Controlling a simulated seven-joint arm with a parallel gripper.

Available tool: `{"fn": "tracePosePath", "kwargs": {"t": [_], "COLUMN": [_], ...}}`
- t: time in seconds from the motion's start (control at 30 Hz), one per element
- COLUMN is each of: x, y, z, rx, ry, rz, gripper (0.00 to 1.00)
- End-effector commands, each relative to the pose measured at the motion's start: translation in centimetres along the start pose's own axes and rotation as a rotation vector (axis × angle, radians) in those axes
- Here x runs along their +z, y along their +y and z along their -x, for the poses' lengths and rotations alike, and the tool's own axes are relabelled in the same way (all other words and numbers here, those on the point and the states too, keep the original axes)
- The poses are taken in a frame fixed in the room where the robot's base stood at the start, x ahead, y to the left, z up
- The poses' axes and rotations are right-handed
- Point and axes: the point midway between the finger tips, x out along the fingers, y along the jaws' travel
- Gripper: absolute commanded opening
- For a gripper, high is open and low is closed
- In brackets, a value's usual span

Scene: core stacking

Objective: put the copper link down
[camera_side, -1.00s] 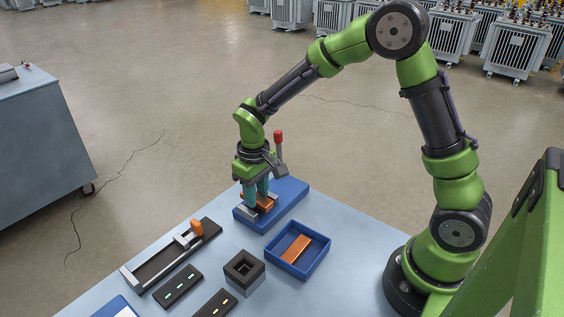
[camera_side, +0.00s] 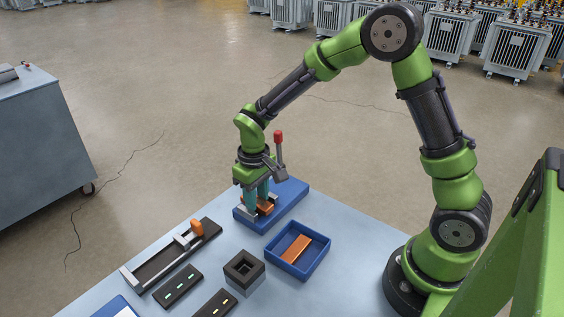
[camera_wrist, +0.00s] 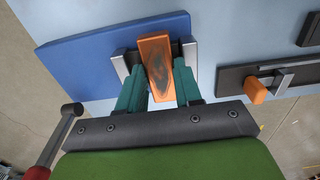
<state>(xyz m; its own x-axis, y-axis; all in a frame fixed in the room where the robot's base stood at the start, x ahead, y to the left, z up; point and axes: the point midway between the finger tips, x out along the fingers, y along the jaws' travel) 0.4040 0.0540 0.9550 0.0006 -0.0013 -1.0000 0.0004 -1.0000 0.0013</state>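The copper link (camera_wrist: 156,60) is an orange bar with a dark smudge on its upper face. It lies between the two teal fingers of my gripper (camera_wrist: 159,85), which appear to touch its sides. It is low over the blue block (camera_wrist: 80,53), between two grey metal pieces. In the side view my gripper (camera_side: 256,205) points down at the near end of the blue block (camera_side: 289,197), with the link (camera_side: 266,208) partly hidden behind the fingers. Whether the link touches the block cannot be told.
A blue tray (camera_side: 322,255) holds another copper bar (camera_side: 297,249). Left of it stand a dark square socket (camera_side: 244,271), a dark rail with an orange knob (camera_side: 197,228), and two dark strips with small lights (camera_side: 178,286). Bare tabletop (camera_side: 225,250) lies between them.

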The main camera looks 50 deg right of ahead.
Motion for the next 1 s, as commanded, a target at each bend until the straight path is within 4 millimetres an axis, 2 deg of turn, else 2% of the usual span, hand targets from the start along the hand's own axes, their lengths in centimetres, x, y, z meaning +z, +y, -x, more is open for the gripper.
{"fn": "tracePosePath", "kwargs": {"t": [0.03,0.17,0.37,0.47,1.0], "x": [0.0,0.0,0.0,-0.1,-0.1], "y": [0.0,-0.1,-0.3,-0.4,0.1], "z": [0.0,0.0,0.3,1.3,13.5], "rx": [-0.001,-0.002,-0.005,-0.007,0.001], "ry": [0.000,0.000,0.000,0.004,0.004], "rz": [0.000,0.001,0.002,0.002,-0.003], "gripper": [0.44,0.63,0.63,0.63,0.63]}}
